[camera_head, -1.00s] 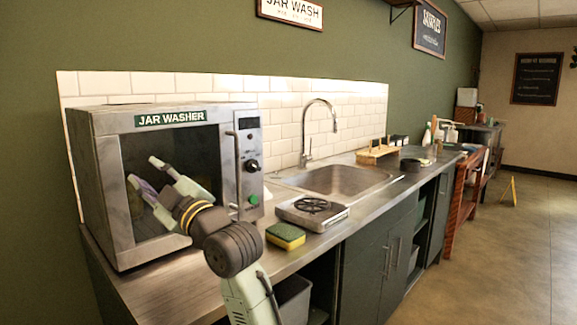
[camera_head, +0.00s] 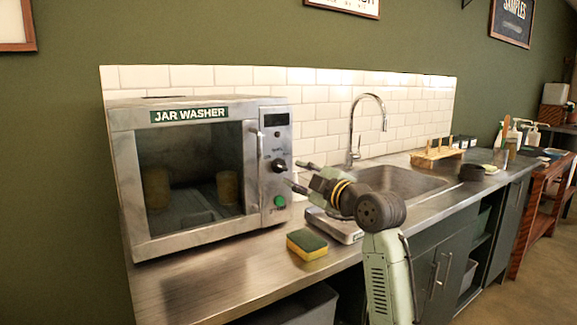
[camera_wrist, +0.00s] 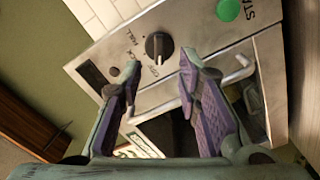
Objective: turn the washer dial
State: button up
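The jar washer (camera_head: 190,170) stands on the steel counter at the left in the head view, its door shut, with jars dimly visible through the glass. Its black dial (camera_head: 279,166) sits on the right-hand panel, above a green start button (camera_head: 280,201). My gripper (camera_head: 297,174) is just in front of the panel, to the right of the dial. In the wrist view the dial (camera_wrist: 159,46) lies ahead of and between the fingertips. My gripper (camera_wrist: 160,65) is open and empty, with a gap to the dial. The door handle (camera_wrist: 215,82) shows beyond the right finger.
A yellow and green sponge (camera_head: 307,244) lies on the counter below my gripper. The counter (camera_head: 200,285) in front of the washer is clear.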

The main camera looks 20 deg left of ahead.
aim_at(283, 168)
jog(key=p+x, duration=0.1)
jog(key=x, duration=0.5)
jog(key=shift+w+p, duration=0.1)
jog(key=shift+p, duration=0.2)
jog(key=shift+c, duration=0.2)
grip_shut()
